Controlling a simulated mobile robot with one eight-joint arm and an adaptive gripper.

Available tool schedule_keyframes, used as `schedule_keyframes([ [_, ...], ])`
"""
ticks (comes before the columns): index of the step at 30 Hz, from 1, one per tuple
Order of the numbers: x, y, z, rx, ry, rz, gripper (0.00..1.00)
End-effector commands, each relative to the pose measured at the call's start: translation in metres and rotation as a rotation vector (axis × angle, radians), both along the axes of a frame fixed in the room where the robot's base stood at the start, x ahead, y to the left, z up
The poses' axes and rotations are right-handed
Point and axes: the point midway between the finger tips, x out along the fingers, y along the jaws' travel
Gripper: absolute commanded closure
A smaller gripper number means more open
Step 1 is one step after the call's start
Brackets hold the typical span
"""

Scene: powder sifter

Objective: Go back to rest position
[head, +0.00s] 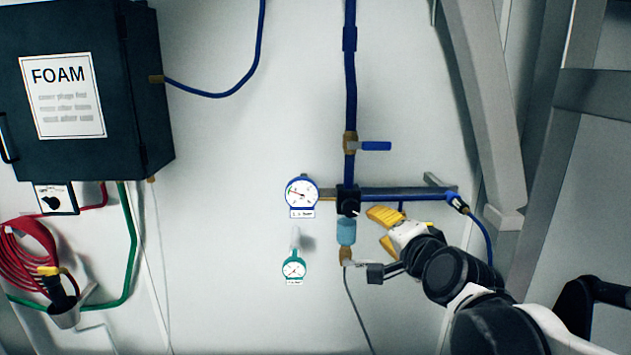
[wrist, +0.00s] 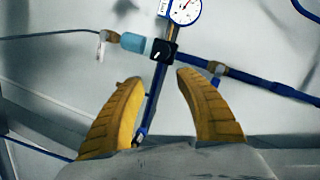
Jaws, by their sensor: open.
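My gripper (head: 379,230) has yellow fingers and is open and empty. In the head view it is just right of a black regulator knob (head: 348,201) on the blue pipework. In the wrist view the two fingers of my gripper (wrist: 157,108) stand apart, with the black knob (wrist: 163,52) beyond them, between and above the tips. A gap seems to lie between the fingers and the knob. My arm reaches in from the lower right in the head view.
A blue-rimmed gauge (head: 302,194) and a smaller teal gauge (head: 293,268) are left of the knob. A blue-handled valve (head: 374,146) is above. A dark FOAM cabinet (head: 140,90) and red hose (head: 25,255) are left. Grey beams (head: 485,100) stand right.

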Motion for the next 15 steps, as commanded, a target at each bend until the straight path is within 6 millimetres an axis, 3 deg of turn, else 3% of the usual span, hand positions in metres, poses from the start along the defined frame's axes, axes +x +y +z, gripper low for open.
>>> schedule_keyframes([
  [1, -0.023, 0.004, -0.056, -0.107, 0.051, 0.048, 0.59],
  [6, -0.100, 0.004, -0.178, -0.490, 0.236, 0.228, 0.59],
  [9, -0.143, -0.005, -0.242, -0.678, 0.341, 0.327, 0.59],
  [12, -0.180, -0.017, -0.291, -0.825, 0.434, 0.409, 0.59],
  [15, -0.207, -0.027, -0.324, -0.925, 0.501, 0.470, 0.59],
])
